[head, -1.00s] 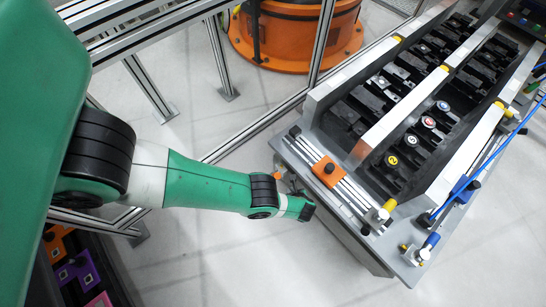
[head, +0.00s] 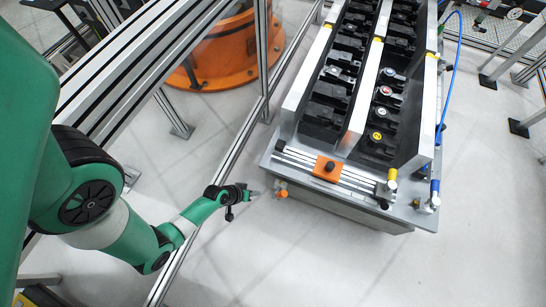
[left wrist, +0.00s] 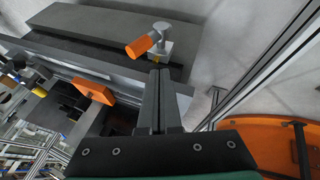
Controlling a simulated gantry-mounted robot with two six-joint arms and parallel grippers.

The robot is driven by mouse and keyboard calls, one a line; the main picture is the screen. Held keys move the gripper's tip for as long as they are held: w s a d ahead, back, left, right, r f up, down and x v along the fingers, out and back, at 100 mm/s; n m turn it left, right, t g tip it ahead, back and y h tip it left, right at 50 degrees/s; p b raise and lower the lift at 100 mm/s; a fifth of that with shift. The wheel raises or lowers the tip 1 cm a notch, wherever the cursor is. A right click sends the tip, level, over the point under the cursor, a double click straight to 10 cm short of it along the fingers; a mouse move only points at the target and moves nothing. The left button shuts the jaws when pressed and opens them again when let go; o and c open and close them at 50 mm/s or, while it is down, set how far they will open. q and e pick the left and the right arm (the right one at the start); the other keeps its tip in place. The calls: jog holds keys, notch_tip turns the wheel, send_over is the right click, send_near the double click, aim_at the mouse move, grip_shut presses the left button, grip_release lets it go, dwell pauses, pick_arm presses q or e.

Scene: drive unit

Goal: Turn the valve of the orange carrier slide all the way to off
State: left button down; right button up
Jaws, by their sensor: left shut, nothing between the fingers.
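The orange carrier slide (head: 328,168) sits on rails at the near end of the grey drive unit and shows as an orange block in the left wrist view (left wrist: 95,91). The orange-handled valve (head: 281,190) is at the unit's near left corner. In the left wrist view its orange handle (left wrist: 140,46) points left and slightly down from a grey fitting (left wrist: 161,42). My left gripper (head: 257,193) is shut and empty, just left of the valve in the head view. In the left wrist view its fingers (left wrist: 160,78) point toward the valve, apparently without touching it. My right gripper is out of view.
A yellow-handled valve (head: 391,182) and a blue-handled valve (head: 434,193) stand at the near right corner. An aluminium frame post (head: 232,150) runs close to my left arm. An orange round base (head: 222,55) stands behind it. The floor in front is clear.

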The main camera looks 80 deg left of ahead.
pick_arm(q)
jog(key=b, duration=0.7)
send_near(279, 195)
jog(key=s+a+f, duration=0.1)
jog(key=a+f, duration=0.3)
jog(key=f, duration=0.1)
jog(key=w, duration=0.1)
jog(key=w+d+b, duration=0.1)
jog(key=w+f, duration=0.1)
jog(key=shift+w+d+f, duration=0.1)
jog(key=shift+w+d, duration=0.1)
jog(key=shift+w, duration=0.1)
